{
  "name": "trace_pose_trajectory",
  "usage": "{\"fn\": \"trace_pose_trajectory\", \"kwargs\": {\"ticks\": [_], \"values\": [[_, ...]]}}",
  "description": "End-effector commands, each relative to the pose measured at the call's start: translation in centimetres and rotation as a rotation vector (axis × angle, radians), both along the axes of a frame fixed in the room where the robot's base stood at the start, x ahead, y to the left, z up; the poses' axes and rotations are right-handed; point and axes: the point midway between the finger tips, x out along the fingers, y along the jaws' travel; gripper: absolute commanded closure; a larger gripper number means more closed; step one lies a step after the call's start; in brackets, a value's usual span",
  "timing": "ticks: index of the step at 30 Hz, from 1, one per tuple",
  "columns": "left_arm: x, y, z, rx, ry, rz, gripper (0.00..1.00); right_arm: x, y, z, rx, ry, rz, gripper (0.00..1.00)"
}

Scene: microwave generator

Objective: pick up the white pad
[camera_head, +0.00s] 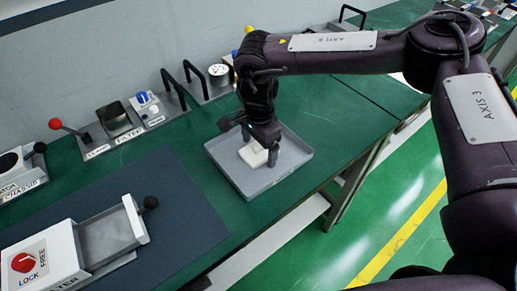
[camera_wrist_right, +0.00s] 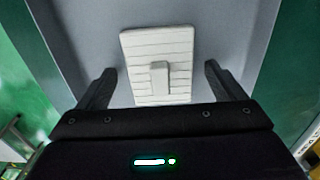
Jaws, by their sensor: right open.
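The white pad (camera_head: 252,154) lies in a shallow grey tray (camera_head: 285,175) on the green bench. In the right wrist view the pad (camera_wrist_right: 140,45) is a ribbed white rectangle with a small raised tab in its middle. My right gripper (camera_head: 262,150) is above the tray, pointing down over the pad. In the right wrist view its two fingers (camera_wrist_right: 160,88) are apart, one on each side of the pad's near part, with gaps between them and the pad. Nothing is held. My left gripper is not in view.
A drawer unit marked LOCK and FREE (camera_head: 40,262) with an open grey drawer (camera_head: 112,238) stands on a dark mat (camera_head: 185,195) at the left. Handled modules, a gauge (camera_head: 219,74) and a red-knobbed lever (camera_head: 56,124) line the back. Bare green bench lies right of the tray.

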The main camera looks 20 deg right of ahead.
Motion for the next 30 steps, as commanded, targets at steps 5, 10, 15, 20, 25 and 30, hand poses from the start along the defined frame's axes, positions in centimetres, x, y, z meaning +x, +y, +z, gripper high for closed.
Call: {"fn": "trace_pose_trajectory", "kwargs": {"ticks": [5,10,15,20,25,30], "values": [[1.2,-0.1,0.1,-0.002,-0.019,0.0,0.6,0.0,0.0,0.0,0.0,-0.001,0.0,0.15],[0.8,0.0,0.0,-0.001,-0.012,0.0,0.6,0.0,0.0,0.0,0.0,-0.001,0.0,0.37],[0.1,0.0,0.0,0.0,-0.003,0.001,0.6,0.0,0.0,0.0,0.0,-0.001,0.0,0.59],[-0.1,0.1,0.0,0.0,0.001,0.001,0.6,0.0,0.0,0.1,0.0,-0.001,0.0,0.59],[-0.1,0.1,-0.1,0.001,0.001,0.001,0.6,0.1,0.0,0.4,0.001,-0.002,0.0,0.59],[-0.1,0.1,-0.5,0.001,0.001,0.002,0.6,0.1,0.1,2.1,0.001,-0.004,0.0,0.59]]}}
